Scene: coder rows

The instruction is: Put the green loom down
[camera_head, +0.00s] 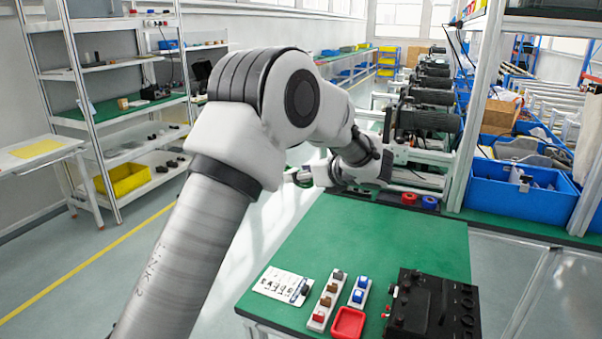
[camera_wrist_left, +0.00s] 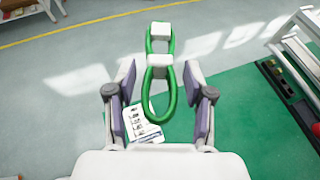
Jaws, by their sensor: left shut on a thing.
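The green loom (camera_wrist_left: 173,92) is a closed loop of green tube with two white blocks. In the left wrist view it lies between the fingers of my left gripper (camera_wrist_left: 158,96), which is shut on it. In the head view my left gripper (camera_head: 300,177) is beyond my arm, above the far left edge of the green table (camera_head: 420,242). The loom is mostly hidden there. In the wrist view it appears over the grey floor and the table edge. My right gripper is in neither view.
On the table's near side are a printed card (camera_head: 283,284), two small block strips (camera_head: 327,301), a red tray (camera_head: 348,323) and a black device (camera_head: 432,305). The table's middle is clear. A rack of black rollers (camera_head: 428,121) and a blue bin (camera_head: 520,198) stand behind.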

